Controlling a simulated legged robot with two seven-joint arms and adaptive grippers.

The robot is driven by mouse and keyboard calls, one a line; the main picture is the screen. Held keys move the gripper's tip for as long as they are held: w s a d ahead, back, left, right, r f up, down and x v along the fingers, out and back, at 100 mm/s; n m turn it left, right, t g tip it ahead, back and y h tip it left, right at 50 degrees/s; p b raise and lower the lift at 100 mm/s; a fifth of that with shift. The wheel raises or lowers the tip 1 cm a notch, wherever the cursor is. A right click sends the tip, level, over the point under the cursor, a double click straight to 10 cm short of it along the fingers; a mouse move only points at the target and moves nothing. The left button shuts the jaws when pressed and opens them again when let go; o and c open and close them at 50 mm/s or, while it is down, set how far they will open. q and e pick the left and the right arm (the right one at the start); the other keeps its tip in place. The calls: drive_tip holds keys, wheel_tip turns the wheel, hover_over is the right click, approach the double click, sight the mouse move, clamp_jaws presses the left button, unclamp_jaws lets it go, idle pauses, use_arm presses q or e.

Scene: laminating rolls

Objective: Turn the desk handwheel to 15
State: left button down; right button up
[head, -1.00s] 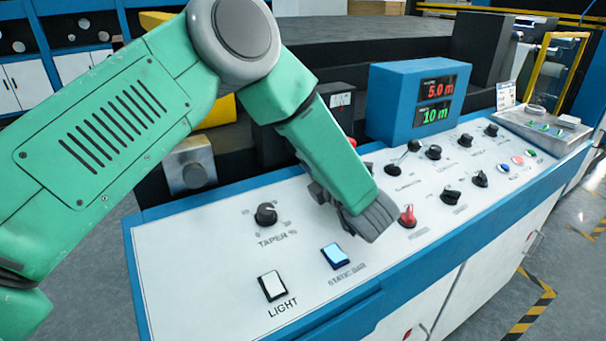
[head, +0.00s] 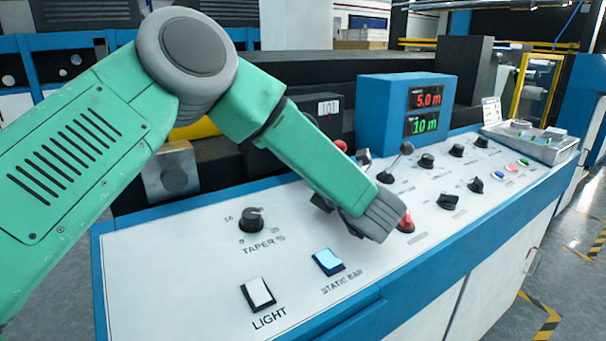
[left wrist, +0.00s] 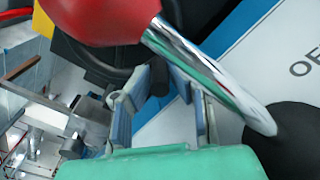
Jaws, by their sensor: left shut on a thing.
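The black handwheel (left wrist: 92,58) shows in part in the left wrist view, behind a red ball knob. A short black handle (left wrist: 160,80) stands between the fingers of my left gripper (left wrist: 158,73), which is shut on it. In the head view my left gripper (head: 325,201) is mostly hidden under its wrist, low over the desk's middle, and my arm hides the wheel. A small box with a white counter window (head: 329,107) stands behind the arm; its digits look like 101 but are too small to be sure. My right gripper is not in view.
The red ball (left wrist: 105,12) on a chrome lever (left wrist: 205,72) crosses close before the fingers. A blue display box (head: 385,112) reads 5.0 m and 10 m. The desk (head: 180,265) carries several knobs and a red switch (head: 405,222); its front left is clear of my arm.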

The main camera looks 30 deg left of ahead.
use_arm(q)
drive_tip(key=shift+d+f, duration=0.15)
drive_tip(key=shift+f, duration=0.15)
drive_tip(key=c, duration=1.5)
unclamp_jaws()
drive_tip(key=shift+r, duration=0.15)
drive_tip(key=shift+r, duration=0.1)
drive_tip(key=v, duration=1.2)
drive_tip(key=shift+d, duration=0.1)
